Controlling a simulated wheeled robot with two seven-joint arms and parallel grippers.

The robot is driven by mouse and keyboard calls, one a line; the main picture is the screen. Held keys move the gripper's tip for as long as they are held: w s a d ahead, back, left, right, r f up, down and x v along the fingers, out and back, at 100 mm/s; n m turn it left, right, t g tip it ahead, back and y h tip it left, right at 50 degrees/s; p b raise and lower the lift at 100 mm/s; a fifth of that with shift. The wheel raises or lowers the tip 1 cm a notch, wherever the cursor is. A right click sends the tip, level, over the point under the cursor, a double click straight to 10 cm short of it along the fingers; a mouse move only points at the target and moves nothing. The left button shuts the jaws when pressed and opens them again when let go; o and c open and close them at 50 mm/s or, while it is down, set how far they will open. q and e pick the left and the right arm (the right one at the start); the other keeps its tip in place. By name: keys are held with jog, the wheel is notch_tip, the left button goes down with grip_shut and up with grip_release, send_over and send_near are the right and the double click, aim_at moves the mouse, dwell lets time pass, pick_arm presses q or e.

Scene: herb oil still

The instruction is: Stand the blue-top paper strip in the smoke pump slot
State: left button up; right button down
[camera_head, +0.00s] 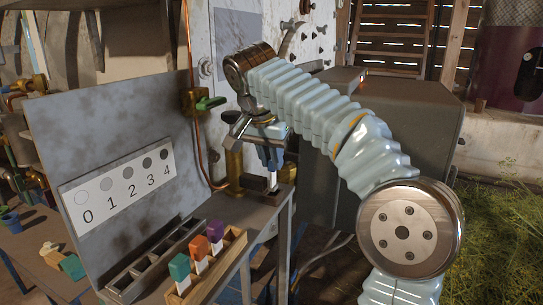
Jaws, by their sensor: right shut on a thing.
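My right gripper (269,165) points down at the far end of the grey bench, its fingers closed around the top of a paper strip. The strip's white lower part (271,182) shows below the fingers, roughly upright; its top is mostly hidden by the fingers. The smoke pump seems to be the brass cylinder (234,163) with a dark base, just left of the gripper. The strip's lower end is at or just above this base; I cannot tell whether it is in the slot. My left gripper is out of view.
A wooden rack (233,250) at the bench front holds teal-, orange- and purple-top strips. A slotted metal tray (155,262) lies beside it. A grey board with a 0–4 shade card (120,188) stands on the left. A copper pipe (201,145) rises behind the bench.

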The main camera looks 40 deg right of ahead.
jog(key=shift+f, duration=0.1)
jog(key=shift+f+b, duration=1)
jog(key=shift+f, duration=0.15)
jog(key=c, duration=1)
grip_release()
jog(key=shift+r, duration=0.1)
jog(key=shift+p+v, duration=2)
jog(key=shift+v, duration=4.9)
jog(key=shift+s, duration=0.1)
